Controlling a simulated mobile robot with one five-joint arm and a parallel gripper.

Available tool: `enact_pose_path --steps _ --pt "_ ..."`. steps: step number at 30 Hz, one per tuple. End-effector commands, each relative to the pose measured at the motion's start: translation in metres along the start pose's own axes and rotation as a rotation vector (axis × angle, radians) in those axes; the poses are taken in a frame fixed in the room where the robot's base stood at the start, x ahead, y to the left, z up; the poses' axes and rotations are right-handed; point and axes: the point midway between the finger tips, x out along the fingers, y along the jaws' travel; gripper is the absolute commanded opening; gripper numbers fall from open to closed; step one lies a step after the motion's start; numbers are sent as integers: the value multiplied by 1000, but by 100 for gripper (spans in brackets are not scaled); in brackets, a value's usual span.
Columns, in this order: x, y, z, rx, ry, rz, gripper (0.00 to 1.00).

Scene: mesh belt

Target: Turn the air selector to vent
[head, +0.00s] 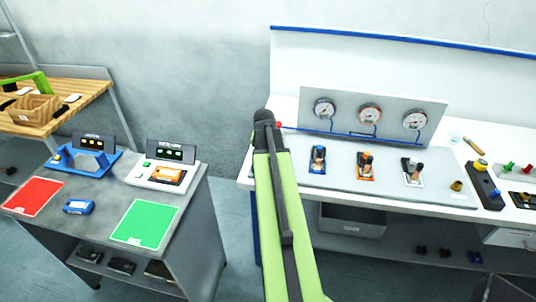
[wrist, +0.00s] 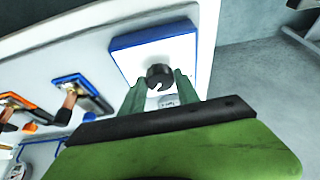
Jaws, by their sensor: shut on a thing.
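A dark round knob (wrist: 159,75) with a pale notch stands on a white block with a blue edge (wrist: 118,42); I take it for the air selector. In the wrist view my gripper (wrist: 160,86) has its green fingers on both sides of the knob, shut on it. A small grey label (wrist: 168,100) lies between the fingers, too small to read. Where the knob points cannot be told. In the head view my arm hides the knob and the fingers.
A blue-plate lever (head: 317,160), an orange-plate lever (head: 366,165) and a white-plate lever (head: 412,171) stand on the bench to the right. A gauge panel (head: 343,109) stands behind them. The bench edge and open floor (wrist: 262,75) lie beside the block.

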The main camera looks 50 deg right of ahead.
Motion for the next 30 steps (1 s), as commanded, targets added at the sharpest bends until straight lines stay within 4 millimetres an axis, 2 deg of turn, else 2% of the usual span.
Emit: enact_pose_path --steps 16,17,18,21,30 --pt "0 3 -3 23 8 15 0" --pt "0 3 -3 23 8 15 42" --pt "0 3 -3 23 7 15 47" --pt "0 2 -2 22 6 14 59" --pt "-1 1 -1 21 3 12 59"
